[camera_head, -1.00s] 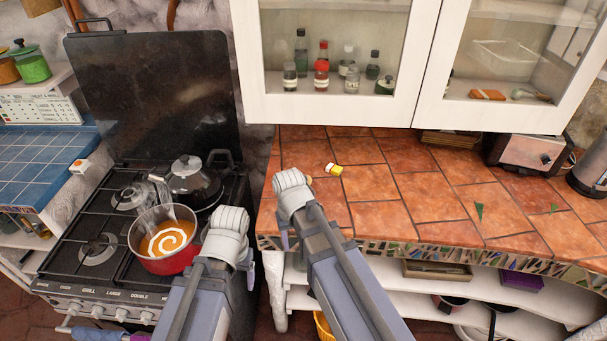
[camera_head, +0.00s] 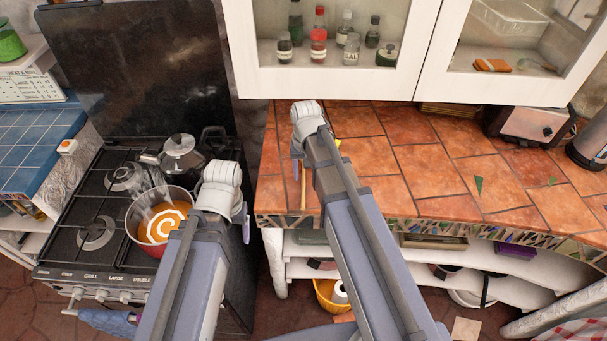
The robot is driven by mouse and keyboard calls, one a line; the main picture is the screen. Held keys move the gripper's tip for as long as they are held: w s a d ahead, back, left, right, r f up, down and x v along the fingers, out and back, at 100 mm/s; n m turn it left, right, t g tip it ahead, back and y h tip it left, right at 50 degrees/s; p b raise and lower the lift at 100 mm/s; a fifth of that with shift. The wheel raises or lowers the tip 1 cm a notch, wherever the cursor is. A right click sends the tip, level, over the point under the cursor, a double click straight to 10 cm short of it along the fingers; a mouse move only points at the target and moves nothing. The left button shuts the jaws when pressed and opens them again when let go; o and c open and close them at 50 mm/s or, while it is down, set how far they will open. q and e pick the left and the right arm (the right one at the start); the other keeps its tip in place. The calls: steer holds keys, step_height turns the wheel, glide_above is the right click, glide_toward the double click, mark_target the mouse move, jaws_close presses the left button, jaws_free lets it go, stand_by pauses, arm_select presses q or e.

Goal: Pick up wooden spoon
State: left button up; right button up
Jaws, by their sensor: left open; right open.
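A thin tan stick (camera_head: 303,188), possibly the wooden spoon's handle, lies on the terracotta-tiled counter (camera_head: 400,160) near its left front edge. Its far end is hidden by my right arm, so I cannot see a spoon bowl. My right gripper (camera_head: 297,168) is open and points down over the counter's left part, close to the stick. My arm largely hides the jaws. My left gripper (camera_head: 246,222) is open and empty, between the stove and the counter, mostly hidden behind its wrist.
A red pot of orange soup (camera_head: 160,222) stands on the stove (camera_head: 95,235), close left of my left arm. A small yellow item (camera_head: 338,143) is partly hidden behind my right arm. A white glass-door cabinet (camera_head: 330,85) overhangs the counter. A toaster (camera_head: 530,122) stands right.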

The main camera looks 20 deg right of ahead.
mark_target(303, 189)
steer(key=shift+s+a+f+b, duration=0.1)
steer(key=shift+a+f+b, duration=0.1)
steer(key=shift+f+b, duration=1.15)
steer(key=shift+s+a+f+b, duration=0.1)
steer(key=shift+a+f+b, duration=0.05)
steer(key=shift+f+b, duration=1.15)
steer(key=shift+r, duration=0.15)
steer(key=shift+c, duration=0.2)
jaws_close()
